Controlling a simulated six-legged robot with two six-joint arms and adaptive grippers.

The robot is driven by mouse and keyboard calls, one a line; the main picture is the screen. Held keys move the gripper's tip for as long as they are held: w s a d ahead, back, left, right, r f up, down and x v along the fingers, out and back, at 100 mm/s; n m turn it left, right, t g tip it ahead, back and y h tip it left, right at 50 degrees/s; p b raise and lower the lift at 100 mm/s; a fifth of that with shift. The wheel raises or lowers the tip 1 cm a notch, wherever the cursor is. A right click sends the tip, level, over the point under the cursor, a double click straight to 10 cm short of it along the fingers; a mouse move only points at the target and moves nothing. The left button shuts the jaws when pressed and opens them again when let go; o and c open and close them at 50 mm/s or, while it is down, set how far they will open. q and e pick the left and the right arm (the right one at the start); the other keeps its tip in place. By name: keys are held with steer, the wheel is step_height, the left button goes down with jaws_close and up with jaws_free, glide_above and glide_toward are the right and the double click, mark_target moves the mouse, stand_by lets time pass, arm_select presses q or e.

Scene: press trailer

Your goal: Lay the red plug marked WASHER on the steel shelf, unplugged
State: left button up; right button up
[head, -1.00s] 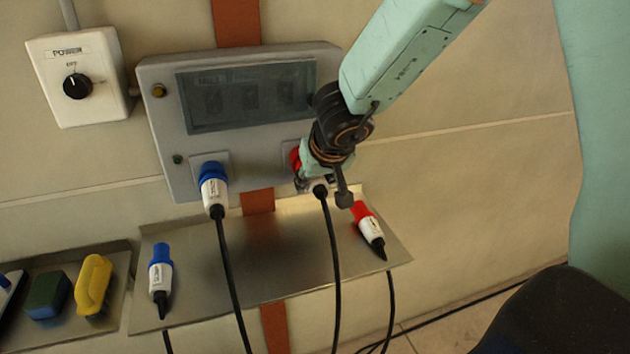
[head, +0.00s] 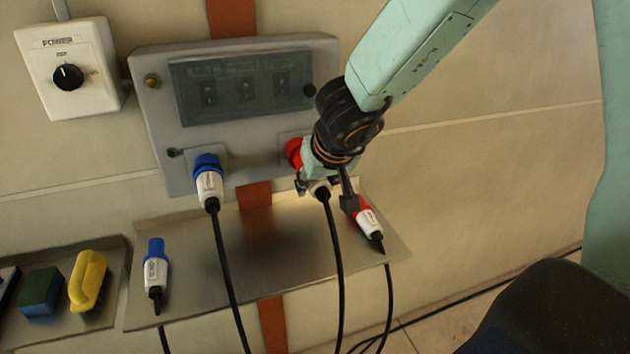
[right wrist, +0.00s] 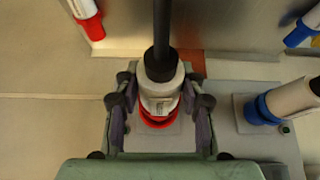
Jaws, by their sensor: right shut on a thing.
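A white-bodied plug with a red ring (right wrist: 158,103) and a black cable sits at the red socket (head: 293,152) on the grey panel; it looks seated there. My right gripper (head: 314,180) is shut around its body, with one finger on each side in the right wrist view (right wrist: 160,110). Its lettering is too small to read. A second red and white plug (head: 369,223) lies on the right end of the steel shelf (head: 280,258), its label also unreadable; it also shows in the right wrist view (right wrist: 84,12). My left gripper is not in view.
A blue plug (head: 209,184) is in the panel's (head: 160,120) left socket. Another blue plug (head: 155,272) lies on the shelf's left end. A tray (head: 100,325) holds a yellow item (head: 88,281) and a green-blue block (head: 40,291). The POWER switch box (head: 68,70) is upper left. Mid-shelf is bare, crossed by cables.

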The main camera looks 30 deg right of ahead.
mark_target(325, 198)
steer(key=shift+s+a+r, duration=0.15)
steer(key=shift+s, duration=0.55)
steer(key=shift+s, duration=0.15)
steer(key=shift+s+a+b, duration=0.2)
steer(key=shift+s+b, duration=0.1)
steer(key=shift+s, duration=0.45)
steer(key=shift+s+a, duration=0.1)
steer(key=shift+s, duration=0.15)
steer(key=shift+s, duration=0.1)
steer(key=shift+s, duration=0.3)
